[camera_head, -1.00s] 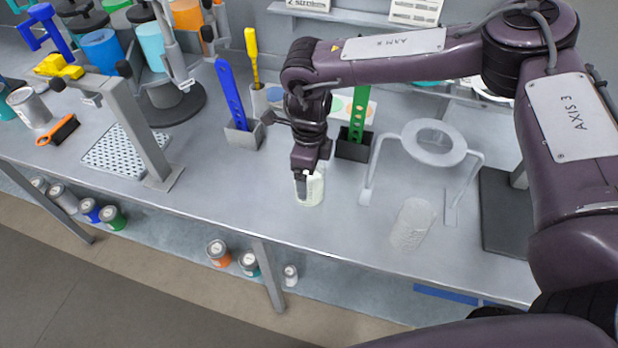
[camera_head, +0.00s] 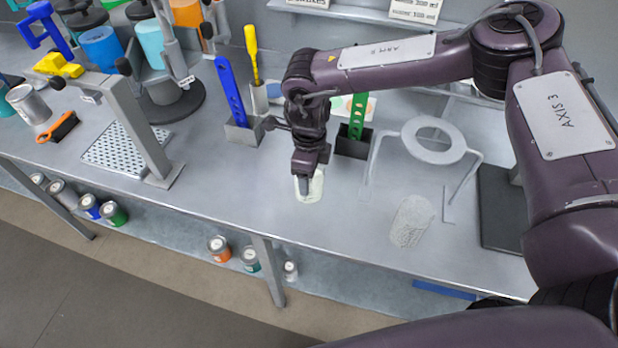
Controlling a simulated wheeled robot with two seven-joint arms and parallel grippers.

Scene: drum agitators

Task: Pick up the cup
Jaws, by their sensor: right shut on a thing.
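A pale, whitish cup (camera_head: 315,188) is at the middle of the grey bench, near its front edge. My right gripper (camera_head: 303,186) points down from above and is shut on the cup; its fingers hide part of it. I cannot tell whether the cup touches the bench. A clear, see-through cup (camera_head: 412,222) stands apart to the right on the bench. My left gripper is not in view.
A grey ring stand (camera_head: 433,140) is behind the clear cup. A dark holder with a green strip (camera_head: 357,118) and a grey holder with a blue strip (camera_head: 230,90) are behind my gripper. A perforated tray (camera_head: 118,152) lies left. The bench front between is bare.

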